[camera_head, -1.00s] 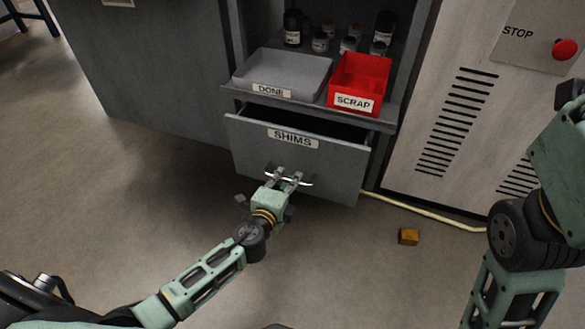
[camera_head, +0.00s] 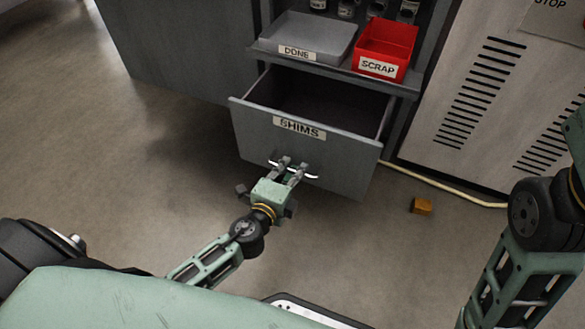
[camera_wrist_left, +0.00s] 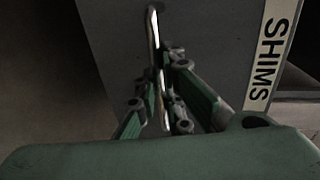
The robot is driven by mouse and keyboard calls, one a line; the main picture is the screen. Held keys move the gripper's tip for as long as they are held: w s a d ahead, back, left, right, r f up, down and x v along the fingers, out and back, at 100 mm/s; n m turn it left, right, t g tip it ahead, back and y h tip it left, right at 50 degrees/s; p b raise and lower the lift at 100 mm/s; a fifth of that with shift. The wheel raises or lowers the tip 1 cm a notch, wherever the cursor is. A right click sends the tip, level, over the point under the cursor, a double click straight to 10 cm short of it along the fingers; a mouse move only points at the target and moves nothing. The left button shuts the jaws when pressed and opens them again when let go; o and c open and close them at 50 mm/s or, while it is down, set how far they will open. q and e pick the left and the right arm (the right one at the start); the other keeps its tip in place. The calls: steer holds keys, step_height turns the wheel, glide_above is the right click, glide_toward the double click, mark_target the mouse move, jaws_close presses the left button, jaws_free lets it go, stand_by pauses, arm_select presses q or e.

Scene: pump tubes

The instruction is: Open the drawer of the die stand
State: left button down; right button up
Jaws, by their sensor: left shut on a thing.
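The die stand's grey drawer (camera_head: 330,153), labelled SHIMS, is pulled out and its dark inside shows from above. A thin metal handle (camera_head: 310,176) runs across the lower part of its front. My left gripper (camera_head: 291,165) is shut on this handle, with fingers on both sides of the bar. In the left wrist view the handle (camera_wrist_left: 153,30) passes between the fingers of the gripper (camera_wrist_left: 160,85), and the drawer front (camera_wrist_left: 205,45) lies beyond. My right arm shows at the right edge of the head view, but its gripper is out of view.
A grey DONE tray (camera_head: 310,36) and a red SCRAP bin (camera_head: 388,42) stand on the shelf above the drawer. Several small bottles are behind them. A pale cable (camera_head: 440,183) and an orange-brown block (camera_head: 421,206) lie on the floor to the right.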

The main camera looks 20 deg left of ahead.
arm_select(q)
steer(key=c, duration=1.9)
jaws_free()
steer(key=shift+o, duration=0.3)
steer(key=s+r, duration=0.2)
steer(key=s, duration=0.9)
steer(key=shift+s+a+r, duration=0.15)
steer(key=shift+s+a, duration=0.05)
steer(key=shift+s, duration=0.15)
